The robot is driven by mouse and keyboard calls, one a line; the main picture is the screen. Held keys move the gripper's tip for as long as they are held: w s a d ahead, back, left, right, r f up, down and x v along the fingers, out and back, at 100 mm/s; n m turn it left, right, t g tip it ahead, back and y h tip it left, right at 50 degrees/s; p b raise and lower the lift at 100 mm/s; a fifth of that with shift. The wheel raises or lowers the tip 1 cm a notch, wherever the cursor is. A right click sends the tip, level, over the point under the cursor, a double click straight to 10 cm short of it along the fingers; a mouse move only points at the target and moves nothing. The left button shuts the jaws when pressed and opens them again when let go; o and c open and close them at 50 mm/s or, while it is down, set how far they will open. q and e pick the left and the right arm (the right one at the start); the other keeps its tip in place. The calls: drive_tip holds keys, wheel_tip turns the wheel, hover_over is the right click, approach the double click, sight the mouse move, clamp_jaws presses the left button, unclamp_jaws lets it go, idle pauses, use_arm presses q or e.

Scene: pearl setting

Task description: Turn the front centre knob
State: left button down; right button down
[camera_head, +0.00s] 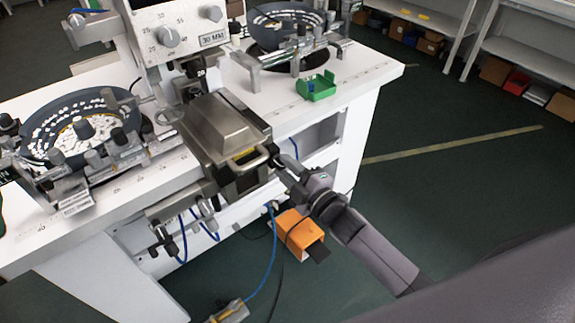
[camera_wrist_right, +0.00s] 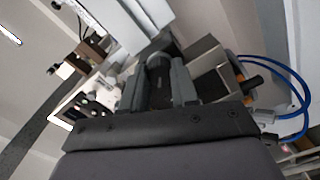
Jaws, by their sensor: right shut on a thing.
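In the head view this knob is hidden by the fingers. Two grey dial knobs, a left one (camera_head: 167,37) and a right one (camera_head: 212,13), sit on the white upright panel, away from the gripper. My left gripper is not in view.
Round feeder bowls stand on the white table, one at left (camera_head: 38,139) and one at the back (camera_head: 262,22). A green tray (camera_head: 317,88) lies near the right edge. An orange box (camera_head: 299,231) sits below, near blue hoses.

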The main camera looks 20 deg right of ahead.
drive_tip(key=m+p, duration=0.1)
drive_tip(key=m, duration=0.3)
drive_tip(key=shift+m, duration=0.3)
drive_tip(key=shift+m+p, duration=0.7)
drive_tip(key=shift+m, duration=1.7)
drive_tip(key=c, duration=0.9)
unclamp_jaws()
drive_tip(key=shift+o, duration=0.2)
drive_tip(key=shift+s, duration=0.1)
drive_tip(key=v, duration=0.7)
